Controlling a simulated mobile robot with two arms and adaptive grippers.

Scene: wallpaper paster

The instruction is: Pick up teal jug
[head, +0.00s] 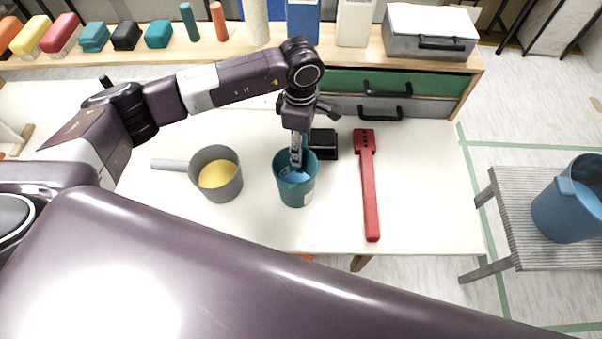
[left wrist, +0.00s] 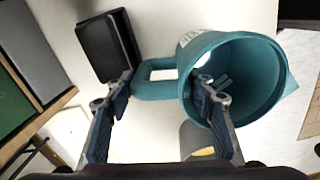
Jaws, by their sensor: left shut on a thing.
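The teal jug (head: 297,193) stands upright on the white table in the head view, with a pale label on its side. In the left wrist view the jug (left wrist: 187,55) lies right of centre, its mouth facing the camera and its handle toward the left. My left gripper (head: 296,163) reaches down at the jug from above. In the left wrist view the left gripper (left wrist: 162,92) has one finger inside the jug's mouth and the other beyond the handle, shut on the wall and handle between them. My right gripper is not in view.
A grey saucepan (head: 229,188) with yellow contents stands left of the jug. A red long-handled tool (head: 369,200) lies to its right, and a black box (head: 323,138) sits close behind. A blue bucket (head: 566,215) stands on a grey stool at the right. The table front is clear.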

